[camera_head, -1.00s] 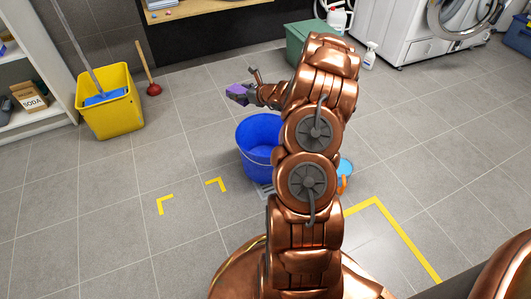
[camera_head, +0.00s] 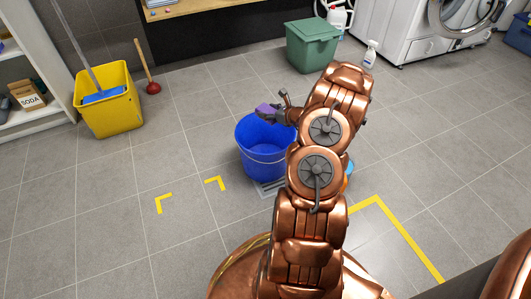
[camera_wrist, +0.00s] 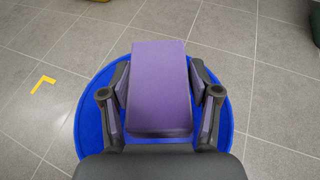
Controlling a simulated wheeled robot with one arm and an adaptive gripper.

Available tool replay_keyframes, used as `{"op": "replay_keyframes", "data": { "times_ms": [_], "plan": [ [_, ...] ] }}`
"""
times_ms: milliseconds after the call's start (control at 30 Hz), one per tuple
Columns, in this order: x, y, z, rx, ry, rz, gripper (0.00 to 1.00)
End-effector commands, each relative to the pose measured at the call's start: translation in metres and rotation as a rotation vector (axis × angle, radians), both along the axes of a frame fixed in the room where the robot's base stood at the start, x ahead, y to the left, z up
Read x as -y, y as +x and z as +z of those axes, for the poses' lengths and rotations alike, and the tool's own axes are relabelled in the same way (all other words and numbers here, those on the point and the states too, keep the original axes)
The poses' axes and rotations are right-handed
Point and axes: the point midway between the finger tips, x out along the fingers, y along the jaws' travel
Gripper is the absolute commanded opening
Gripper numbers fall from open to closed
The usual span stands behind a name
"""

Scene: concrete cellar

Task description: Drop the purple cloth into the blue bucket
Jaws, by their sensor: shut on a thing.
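The purple cloth (camera_head: 267,112) looks like a folded, block-shaped pad. My gripper (camera_wrist: 160,95) is shut on it, with one dark finger on each side in the wrist view. The blue bucket (camera_head: 264,160) stands upright on the floor, its handle lowered across the front. In the head view the cloth is over the bucket's upper rim area. In the wrist view the bucket's blue rim (camera_wrist: 90,110) shows around the cloth on both sides. The bucket's inside is mostly hidden by the cloth and my gripper.
A yellow mop bucket (camera_head: 107,103) and a plunger (camera_head: 153,87) stand at the left. The tiled floor left of the blue bucket is clear.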

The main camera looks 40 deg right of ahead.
Motion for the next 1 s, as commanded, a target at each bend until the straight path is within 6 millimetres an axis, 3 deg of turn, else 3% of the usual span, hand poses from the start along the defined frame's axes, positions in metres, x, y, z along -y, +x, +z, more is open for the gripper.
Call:
{"op": "replay_keyframes", "data": {
  "times_ms": [200, 567, 600, 833, 1000],
  "plan": [
    [0.001, -0.001, -0.023, -0.001, 0.000, -0.002, 0.32],
    [0.001, 0.000, -0.026, 0.000, 0.000, -0.002, 0.32],
    [0.001, 0.000, -0.026, 0.000, -0.001, -0.002, 0.66],
    [0.001, 0.000, -0.026, -0.001, 0.000, -0.002, 0.90],
    [0.001, 0.000, -0.026, -0.001, 0.000, -0.002, 0.91]
  ]
}}
